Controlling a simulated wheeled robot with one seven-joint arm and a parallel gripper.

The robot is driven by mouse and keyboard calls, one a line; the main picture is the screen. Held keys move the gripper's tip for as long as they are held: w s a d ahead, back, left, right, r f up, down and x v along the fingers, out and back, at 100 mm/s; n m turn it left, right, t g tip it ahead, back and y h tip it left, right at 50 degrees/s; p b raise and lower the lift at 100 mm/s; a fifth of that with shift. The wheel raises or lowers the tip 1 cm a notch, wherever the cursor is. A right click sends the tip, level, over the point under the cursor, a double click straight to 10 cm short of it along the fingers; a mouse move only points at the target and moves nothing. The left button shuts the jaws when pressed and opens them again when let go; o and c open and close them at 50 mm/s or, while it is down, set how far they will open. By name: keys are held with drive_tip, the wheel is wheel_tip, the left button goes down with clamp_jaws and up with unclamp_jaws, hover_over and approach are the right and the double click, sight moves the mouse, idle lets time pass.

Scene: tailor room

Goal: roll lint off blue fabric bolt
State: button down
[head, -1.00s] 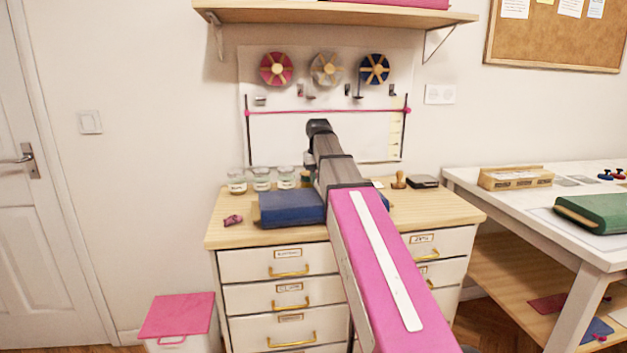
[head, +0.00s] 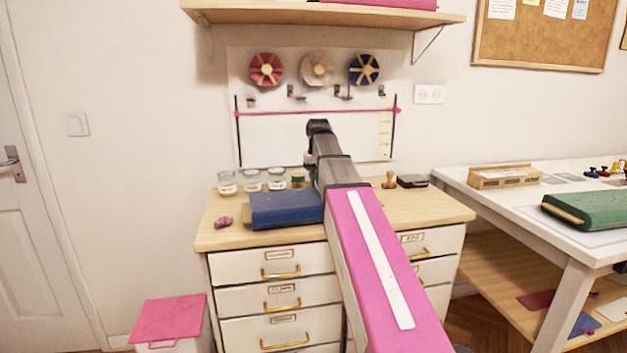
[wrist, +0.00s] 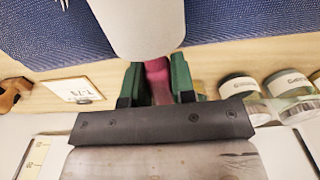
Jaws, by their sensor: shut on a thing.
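The blue fabric bolt (head: 285,210) lies on the wooden top of the drawer cabinet, partly hidden by my arm. Its blue weave also fills the top of the wrist view (wrist: 240,25). My gripper (wrist: 156,82) is shut on the pink handle of a lint roller (wrist: 140,25), with a green finger on each side of the handle. The white roller head overlaps the blue cloth in the wrist view; I cannot tell whether it touches. No lint can be made out on the cloth. In the head view my arm hides the gripper and the roller.
Several glass jars (head: 252,181) stand behind the bolt. A small pink item (head: 224,222) lies to its left. A wooden stamp (head: 390,180) and a dark box (head: 412,181) are on the right. A white table (head: 480,195) holds a green bolt (head: 585,210).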

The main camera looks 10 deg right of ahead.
drive_tip(key=shift+d, duration=0.15)
drive_tip(key=shift+d, duration=1.45)
drive_tip(key=shift+w+d, duration=0.15)
drive_tip(key=shift+d, duration=1.35)
drive_tip(key=shift+d, duration=0.15)
drive_tip(key=shift+d, duration=1.35)
drive_tip(key=shift+w+d, duration=0.1)
drive_tip(key=shift+d, duration=0.05)
drive_tip(key=shift+d, duration=1.35)
